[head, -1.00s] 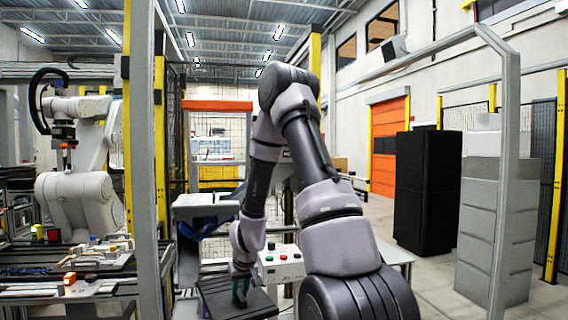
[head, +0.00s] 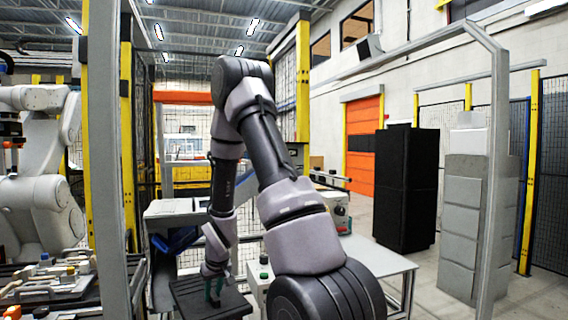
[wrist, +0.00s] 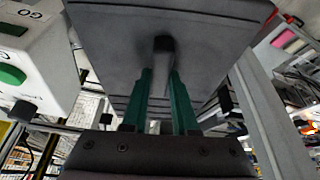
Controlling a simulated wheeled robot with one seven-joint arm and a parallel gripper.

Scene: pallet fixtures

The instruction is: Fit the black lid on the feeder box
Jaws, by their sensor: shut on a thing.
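The black lid (head: 185,290) is a flat dark square plate low in the head view. In the wrist view the lid (wrist: 110,35) fills the upper middle, with a short post standing from its face. My gripper (head: 214,288) is above the lid in the head view. In the wrist view its two green fingers (wrist: 161,78) are shut on the lid's post. I cannot clearly pick out the feeder box; a pale grey unit with a blue part (head: 180,212) stands behind the lid, and I cannot tell whether it is the box.
A white control box (head: 262,278) with a green button stands right of the lid; it also shows in the wrist view (wrist: 45,60). A pale table (head: 375,260) is right of it. A grey post (head: 108,170) and a cluttered bench (head: 50,285) are to the left.

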